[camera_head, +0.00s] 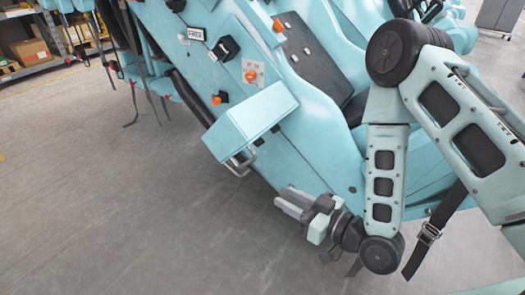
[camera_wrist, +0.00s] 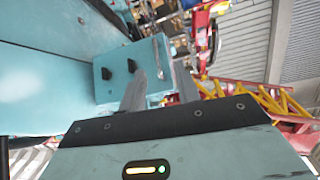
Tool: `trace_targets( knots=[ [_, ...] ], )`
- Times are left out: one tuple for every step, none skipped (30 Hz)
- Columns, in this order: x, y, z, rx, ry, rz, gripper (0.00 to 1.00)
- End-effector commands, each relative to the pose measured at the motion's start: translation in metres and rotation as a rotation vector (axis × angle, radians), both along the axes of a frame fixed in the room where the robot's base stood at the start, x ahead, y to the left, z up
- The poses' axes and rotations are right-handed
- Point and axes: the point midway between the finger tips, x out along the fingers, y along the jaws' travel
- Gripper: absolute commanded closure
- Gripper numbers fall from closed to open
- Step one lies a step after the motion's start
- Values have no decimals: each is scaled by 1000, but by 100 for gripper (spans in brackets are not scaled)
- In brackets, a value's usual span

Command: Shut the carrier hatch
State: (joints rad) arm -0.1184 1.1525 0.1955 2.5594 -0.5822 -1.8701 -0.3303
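The carrier hatch (camera_head: 262,108) looks like a light teal, box-shaped door sticking out from the side of the teal coaster car, so it appears open. A metal handle (camera_head: 243,163) is on its lower edge. My gripper (camera_head: 284,197) is below and right of the handle, apart from it, with its fingers pointing left. In the wrist view, my gripper (camera_wrist: 160,72) has two grey fingers spread apart with nothing between them. Beyond them is a teal panel (camera_wrist: 112,88) with two black knobs, probably the hatch, and a metal handle (camera_wrist: 158,52) at its right.
The coaster car body (camera_head: 315,140) lies right beside the gripper and hatch. Orange-and-black controls (camera_head: 250,76) sit on its panel above the hatch. A strap (camera_head: 428,234) hangs at the right. The grey floor (camera_head: 120,200) at the left is clear.

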Motion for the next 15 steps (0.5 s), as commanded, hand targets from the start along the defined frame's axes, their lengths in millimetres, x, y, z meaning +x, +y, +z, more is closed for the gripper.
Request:
trace_targets(
  knots=[
    [-2,-5,9,28,-9,-18,67],
    [-3,-7,11,42,-17,-27,67],
    [-3,-10,13,56,-25,-36,67],
    [-3,-11,14,64,-31,-42,67],
    [-3,-12,15,70,-35,-46,67],
    [-3,-12,15,74,-39,-47,67],
    [-2,-12,14,76,-41,-49,67],
    [-1,-11,14,76,-43,-48,67],
    [1,-9,13,76,-44,-47,67],
    [3,-8,12,76,-45,-46,67],
    [5,-6,11,76,-46,-46,67],
    [7,-3,10,75,-46,-45,67],
    [10,-1,10,75,-48,-44,67],
    [12,2,10,75,-48,-45,67],
    [16,5,10,76,-48,-45,67]
  ],
)
